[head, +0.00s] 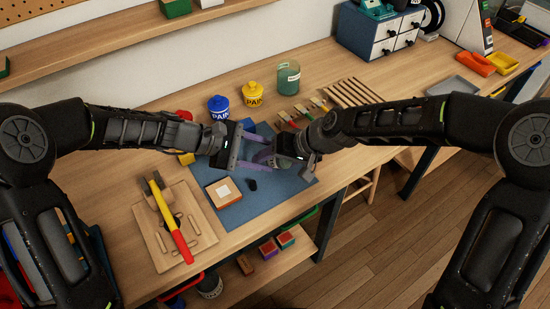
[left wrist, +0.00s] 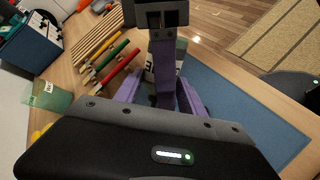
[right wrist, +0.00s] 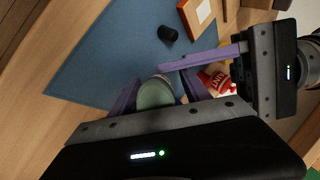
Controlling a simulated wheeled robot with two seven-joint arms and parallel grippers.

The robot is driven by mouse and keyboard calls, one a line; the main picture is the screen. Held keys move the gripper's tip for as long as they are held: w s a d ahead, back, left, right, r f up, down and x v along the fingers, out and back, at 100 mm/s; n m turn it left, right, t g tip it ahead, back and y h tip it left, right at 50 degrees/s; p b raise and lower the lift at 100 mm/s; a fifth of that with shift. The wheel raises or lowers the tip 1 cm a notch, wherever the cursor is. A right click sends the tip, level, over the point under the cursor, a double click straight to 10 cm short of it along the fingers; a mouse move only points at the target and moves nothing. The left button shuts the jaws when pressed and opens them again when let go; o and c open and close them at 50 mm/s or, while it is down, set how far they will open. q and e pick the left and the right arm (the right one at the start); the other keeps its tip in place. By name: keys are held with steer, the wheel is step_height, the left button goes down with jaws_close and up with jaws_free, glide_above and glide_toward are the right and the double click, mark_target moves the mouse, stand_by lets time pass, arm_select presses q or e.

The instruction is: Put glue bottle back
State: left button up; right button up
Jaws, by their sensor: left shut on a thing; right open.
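The glue bottle (right wrist: 154,92) shows in the right wrist view as a pale grey-green rounded body between purple fingers. In the left wrist view part of the bottle (left wrist: 151,70), with a white patch and dark marking, shows behind the purple fingers. My left gripper (head: 262,141) is shut on it above the blue mat (head: 285,190). My right gripper (head: 256,158) faces it from the right, open, with its fingers on either side of the bottle; contact is unclear. In the head view the grippers mostly hide the bottle.
Blue (head: 218,108) and yellow (head: 253,95) paint cans and a green jar (head: 288,78) stand behind the grippers. An orange-and-white box (head: 223,193) and small black object (head: 252,185) lie on the mat. A wooden tray (head: 152,240) holds a red-yellow tool (head: 170,220).

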jaws_close()
stand_by(0.5)
arm_select(q)
steer(key=o, duration=1.1)
steer(key=v, duration=1.2)
steer(key=x, duration=1.2)
